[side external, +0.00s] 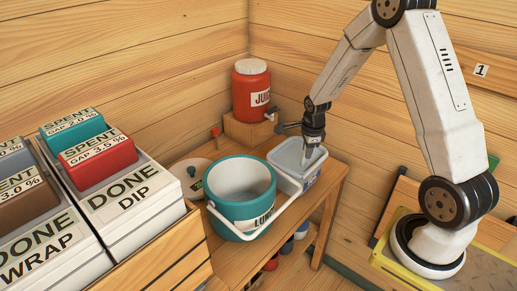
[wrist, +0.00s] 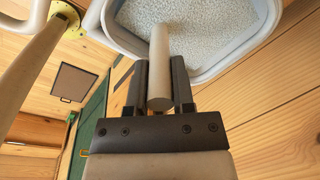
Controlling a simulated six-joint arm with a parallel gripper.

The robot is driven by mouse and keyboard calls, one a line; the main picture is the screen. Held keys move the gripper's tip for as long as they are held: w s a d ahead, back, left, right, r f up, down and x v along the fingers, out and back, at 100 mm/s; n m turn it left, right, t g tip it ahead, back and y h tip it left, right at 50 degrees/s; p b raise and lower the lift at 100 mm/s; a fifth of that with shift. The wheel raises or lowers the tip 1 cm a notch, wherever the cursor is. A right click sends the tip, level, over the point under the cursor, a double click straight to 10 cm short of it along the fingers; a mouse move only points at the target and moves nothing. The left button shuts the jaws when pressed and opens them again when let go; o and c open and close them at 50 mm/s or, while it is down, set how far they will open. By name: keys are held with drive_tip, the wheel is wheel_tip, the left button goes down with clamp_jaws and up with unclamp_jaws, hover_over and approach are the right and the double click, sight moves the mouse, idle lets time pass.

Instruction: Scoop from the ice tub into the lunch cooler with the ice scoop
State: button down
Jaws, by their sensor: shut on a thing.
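The ice tub (side external: 287,178) is a pale, translucent box on the wooden stand, right of the lunch cooler. In the wrist view its rim (wrist: 98,22) surrounds pale, grainy ice (wrist: 205,28). The lunch cooler (side external: 233,215) is teal, open at the top, with a pale interior and its white handle lowered to the front. My gripper (side external: 313,140) is over the ice tub, pointing down. In the wrist view, my gripper (wrist: 159,85) is shut on the pale round handle of the ice scoop (wrist: 158,60). The handle reaches toward the ice; the scoop's bowl is not visible.
A red juice cooler (side external: 251,90) with a tap stands on a wooden block (side external: 250,130) behind the tub. DONE boxes (side external: 122,190) with coloured SPENT blocks stand at left. Several jars sit beneath the stand.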

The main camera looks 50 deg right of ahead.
drive_tip(key=shift+r, duration=5.75)
drive_tip(key=w+a+r, duration=0.2)
drive_tip(key=w+a, duration=0.1)
drive_tip(key=a, duration=0.6)
drive_tip(key=w+a+r, duration=0.2)
drive_tip(key=w+a, duration=0.1)
drive_tip(key=a, duration=0.6)
drive_tip(key=s+a+r, duration=0.1)
drive_tip(key=a+r, duration=0.1)
drive_tip(key=a, duration=0.8)
drive_tip(key=s+a+r, duration=0.1)
drive_tip(key=a+r, duration=0.2)
drive_tip(key=a, duration=0.7)
drive_tip(key=shift+s, duration=0.25)
drive_tip(key=shift+f, duration=0.1)
